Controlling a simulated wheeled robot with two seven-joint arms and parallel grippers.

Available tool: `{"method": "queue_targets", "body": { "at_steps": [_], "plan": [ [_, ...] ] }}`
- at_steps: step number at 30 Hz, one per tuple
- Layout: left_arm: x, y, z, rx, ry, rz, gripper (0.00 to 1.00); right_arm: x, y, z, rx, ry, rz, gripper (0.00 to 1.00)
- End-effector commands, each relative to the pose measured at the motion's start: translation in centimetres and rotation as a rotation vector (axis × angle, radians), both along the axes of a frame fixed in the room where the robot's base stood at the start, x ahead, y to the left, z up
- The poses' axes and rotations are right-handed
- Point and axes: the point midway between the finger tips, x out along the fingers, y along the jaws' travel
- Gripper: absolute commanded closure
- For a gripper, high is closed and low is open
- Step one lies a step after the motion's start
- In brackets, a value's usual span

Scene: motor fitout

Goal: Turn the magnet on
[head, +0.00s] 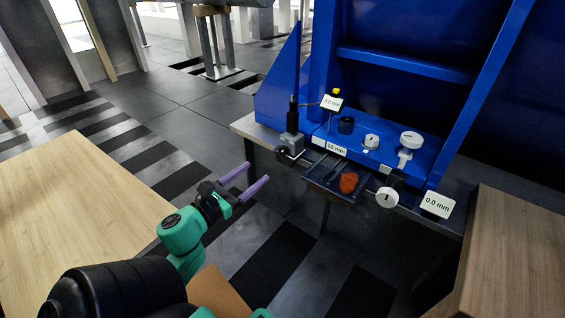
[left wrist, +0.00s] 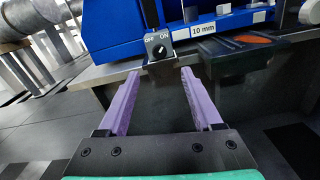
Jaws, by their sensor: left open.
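The magnet base (head: 293,141) is a grey block with a black post, standing at the left end of the grey ledge before the blue frame. Its dark knob (head: 283,155) is on its front face. In the left wrist view the magnet base (left wrist: 150,37) shows the words OFF on the left and ON on the right above the black knob (left wrist: 159,51). I cannot tell surely where the knob points. My left gripper (head: 258,173) has purple fingers, open and empty, facing the knob and short of it. In the left wrist view the knob appears beyond and between the fingertips (left wrist: 160,73).
A dark tray (head: 322,178) with a red-orange item (head: 348,182) sticks out right of the magnet. Dials and a white knob (head: 387,197) are farther right. Wooden tabletops stand at left (head: 80,200) and right (head: 515,250). The space between gripper and magnet looks clear.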

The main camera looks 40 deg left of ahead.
Motion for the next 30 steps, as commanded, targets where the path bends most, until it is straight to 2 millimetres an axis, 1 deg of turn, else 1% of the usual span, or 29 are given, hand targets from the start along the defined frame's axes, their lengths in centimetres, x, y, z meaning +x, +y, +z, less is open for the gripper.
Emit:
{"method": "queue_targets", "body": {
  "at_steps": [1, 6, 10, 12, 15, 22, 23, 24, 26, 27, 28, 30],
  "plan": [
    [1.4, -0.1, -0.3, 0.004, -0.003, -0.007, 0.33, 0.0, 0.0, -0.7, 0.0, 0.0, 0.0, 0.5],
    [6.0, 0.0, -0.4, 0.002, -0.002, -0.005, 0.33, -0.1, 0.0, -2.1, 0.0, -0.001, -0.001, 0.5],
    [8.8, 0.1, -0.3, -0.002, -0.002, -0.001, 0.33, -0.1, 0.0, -2.9, -0.001, -0.003, -0.001, 0.5],
    [9.8, 0.2, -0.3, -0.003, -0.001, -0.001, 0.33, -0.2, 0.0, -3.1, -0.001, -0.003, -0.001, 0.5],
    [10.5, 0.3, -0.2, -0.003, 0.001, 0.001, 0.33, -0.2, 0.0, -3.2, -0.002, -0.003, -0.002, 0.5],
    [10.6, 0.3, -0.1, -0.005, 0.003, 0.002, 0.33, -0.2, 0.0, -3.1, -0.002, -0.004, -0.001, 0.5],
    [10.6, 0.3, -0.1, -0.005, 0.003, 0.002, 0.45, -0.2, 0.1, -3.1, -0.002, -0.004, -0.001, 0.5],
    [10.6, 0.3, -0.1, -0.005, 0.002, 0.002, 0.6, -0.2, 0.1, -3.1, -0.002, -0.004, -0.001, 0.5],
    [10.6, 0.3, -0.1, -0.005, 0.002, 0.002, 0.83, -0.2, 0.1, -3.1, -0.001, -0.005, -0.001, 0.5],
    [10.6, 0.3, -0.1, -0.005, 0.002, 0.002, 0.98, -0.2, 0.0, -3.1, -0.001, -0.005, -0.001, 0.5],
    [10.5, 0.3, -0.1, -0.006, 0.002, 0.002, 1.0, -0.2, 0.0, -3.1, -0.001, -0.005, -0.001, 0.5],
    [10.5, 0.3, -0.1, -0.006, 0.002, 0.002, 1.0, -0.2, 0.0, -3.1, -0.001, -0.005, -0.001, 0.5]
  ]
}}
